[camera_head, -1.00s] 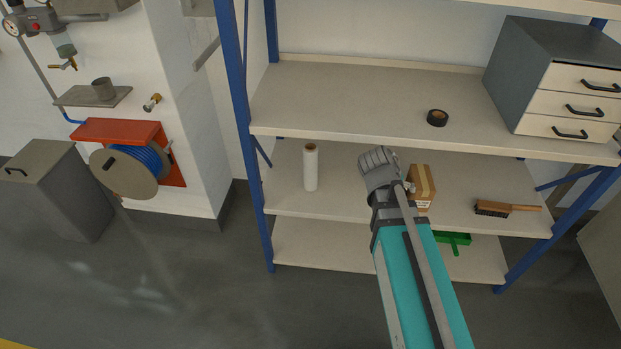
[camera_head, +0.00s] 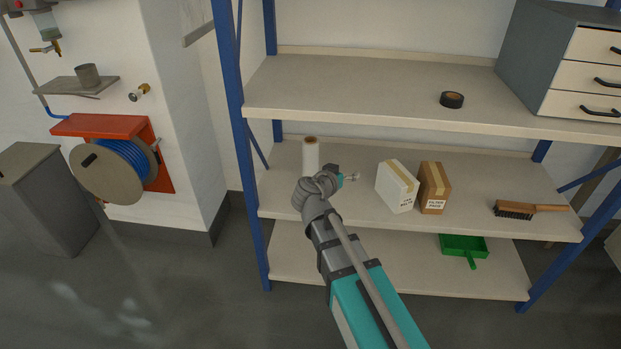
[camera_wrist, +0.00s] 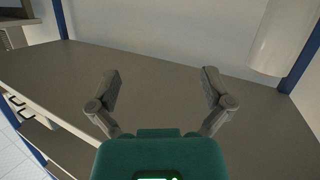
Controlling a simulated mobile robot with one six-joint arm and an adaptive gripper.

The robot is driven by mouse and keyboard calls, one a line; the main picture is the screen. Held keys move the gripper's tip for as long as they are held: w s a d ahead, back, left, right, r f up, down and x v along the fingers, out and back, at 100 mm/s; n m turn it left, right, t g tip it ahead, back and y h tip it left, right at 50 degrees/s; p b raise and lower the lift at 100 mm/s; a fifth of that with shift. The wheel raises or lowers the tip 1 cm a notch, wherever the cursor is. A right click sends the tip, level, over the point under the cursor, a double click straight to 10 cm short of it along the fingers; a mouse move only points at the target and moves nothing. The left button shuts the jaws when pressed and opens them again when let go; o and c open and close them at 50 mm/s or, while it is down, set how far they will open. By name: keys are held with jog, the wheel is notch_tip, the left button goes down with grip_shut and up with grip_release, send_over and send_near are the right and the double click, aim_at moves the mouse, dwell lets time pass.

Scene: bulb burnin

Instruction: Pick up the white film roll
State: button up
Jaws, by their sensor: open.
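The white film roll (camera_head: 311,155) stands upright on the middle shelf, toward its left end; my wrist hides its lower part in the head view. In the wrist view the roll (camera_wrist: 273,38) is at the upper right, cut off by the top edge, outside and beyond the right finger. My gripper (camera_wrist: 161,76) is open, with nothing between its two fingers. In the head view my gripper (camera_head: 352,177) shows small and partly hidden, in front of the shelf and just right of the roll.
A white box (camera_head: 396,186) and a brown box (camera_head: 434,188) stand right of my gripper on the middle shelf (camera_head: 480,213). A brush (camera_head: 530,209) lies farther right. Black tape (camera_head: 452,100) lies on the upper shelf (camera_head: 350,95). A blue upright (camera_head: 236,120) borders the left side.

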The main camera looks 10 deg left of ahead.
aim_at(308, 159)
jog(key=a+f+n+t+y+b, duration=0.1)
jog(key=a+f+t+y+b, duration=0.3)
jog(key=a, duration=0.9)
jog(key=b, duration=0.3)
jog(key=shift+s+a+n+b, duration=0.2)
jog(key=shift+s+n+b, duration=0.2)
jog(key=w, duration=0.8)
jog(key=shift+w+d+f, duration=0.1)
jog(key=shift+w+d, duration=0.05)
jog(key=shift+d, duration=0.25)
jog(key=shift+w, duration=0.15)
jog(key=shift+w+d+f, duration=0.1)
jog(key=shift+w+d, duration=0.05)
jog(key=shift+w, duration=0.7)
jog(key=shift+w+d+f, duration=0.1)
jog(key=shift+w+d, duration=0.05)
jog(key=shift+w, duration=0.75)
jog(key=shift+w+d, duration=0.15)
jog(key=shift+w, duration=0.7)
